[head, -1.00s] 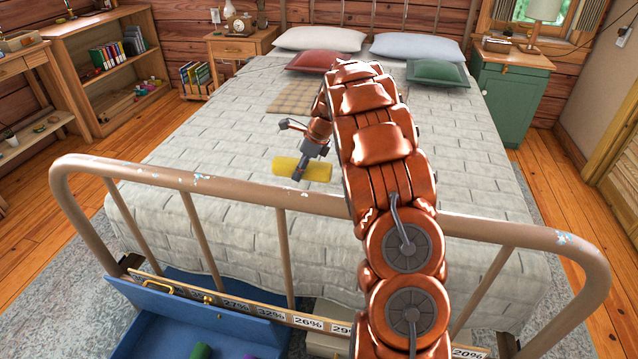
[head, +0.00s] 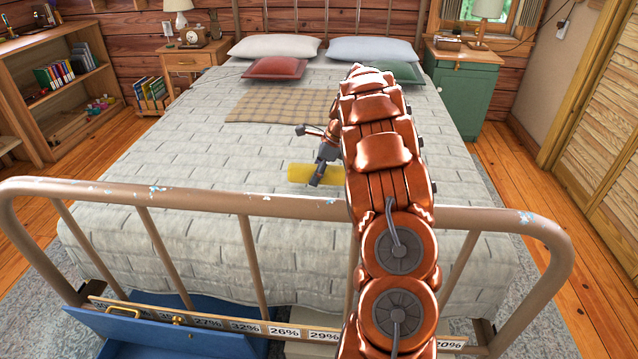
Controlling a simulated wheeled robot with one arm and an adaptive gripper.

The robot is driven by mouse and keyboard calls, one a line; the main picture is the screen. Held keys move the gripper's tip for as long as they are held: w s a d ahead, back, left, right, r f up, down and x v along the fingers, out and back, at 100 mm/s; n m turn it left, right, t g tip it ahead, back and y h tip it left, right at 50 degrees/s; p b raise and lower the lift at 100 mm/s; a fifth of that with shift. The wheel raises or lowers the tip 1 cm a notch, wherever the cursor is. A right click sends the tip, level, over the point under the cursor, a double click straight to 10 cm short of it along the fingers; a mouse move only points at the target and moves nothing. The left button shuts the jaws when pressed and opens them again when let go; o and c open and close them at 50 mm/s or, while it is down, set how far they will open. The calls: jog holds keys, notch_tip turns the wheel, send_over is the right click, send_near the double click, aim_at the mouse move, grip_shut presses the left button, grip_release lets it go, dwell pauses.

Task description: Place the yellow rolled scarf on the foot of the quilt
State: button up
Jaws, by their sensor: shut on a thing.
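The yellow rolled scarf (head: 301,173) shows in the head view, above the near part of the grey-white quilt (head: 200,215), just beyond the metal footboard rail. My gripper (head: 317,180) is shut on the scarf, near its middle. My arm comes over the footboard and hides the right end of the scarf. I cannot tell whether the scarf touches the quilt or hangs a little above it.
The footboard (head: 200,196) crosses the front of the bed. The quilt left of the scarf is clear.

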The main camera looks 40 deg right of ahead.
aim_at(335, 167)
jog(key=shift+s+d, duration=0.2)
jog(key=shift+d, duration=0.15)
notch_tip(335, 167, down, 4)
jog(key=shift+r+b, duration=0.15)
jog(key=shift+b, duration=0.35)
jog(key=o, duration=1.2)
jog(key=p+v, duration=0.2)
jog(key=v, duration=1)
jog(key=shift+a+r, duration=0.1)
